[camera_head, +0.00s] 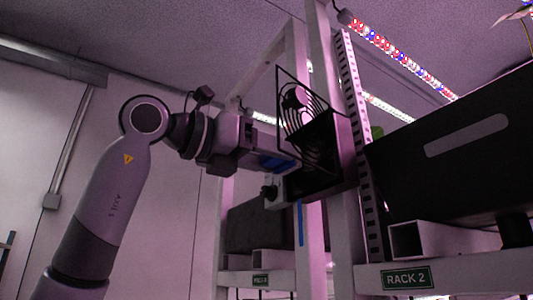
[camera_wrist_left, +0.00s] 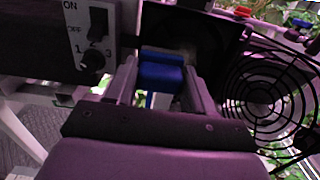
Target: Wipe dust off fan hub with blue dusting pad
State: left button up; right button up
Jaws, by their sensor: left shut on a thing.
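My left gripper (camera_head: 284,164) is shut on the blue dusting pad (camera_head: 272,162), at the left side of the black fan housing (camera_head: 328,150) on the rack post. In the left wrist view the pad (camera_wrist_left: 161,74) sits between the two fingers, its front at the dark opening of the housing (camera_wrist_left: 205,32). I cannot tell whether it touches anything inside. A round wire guard (camera_wrist_left: 262,95) stands swung out to the right of the opening; it also shows in the head view (camera_head: 298,100). The fan hub cannot be made out clearly. My right gripper is not in view.
A switch box (camera_wrist_left: 90,35) with a numbered knob is left of the opening. Rack posts (camera_head: 325,60) stand close around the fan. A large black bin (camera_head: 465,150) sits on the right shelf, above a "RACK 2" label (camera_head: 406,278). The left wall side is open.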

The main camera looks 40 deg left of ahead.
pick_arm(q)
jog(key=shift+w+d, duration=0.25)
jog(key=shift+w, duration=0.35)
jog(key=shift+d, duration=0.1)
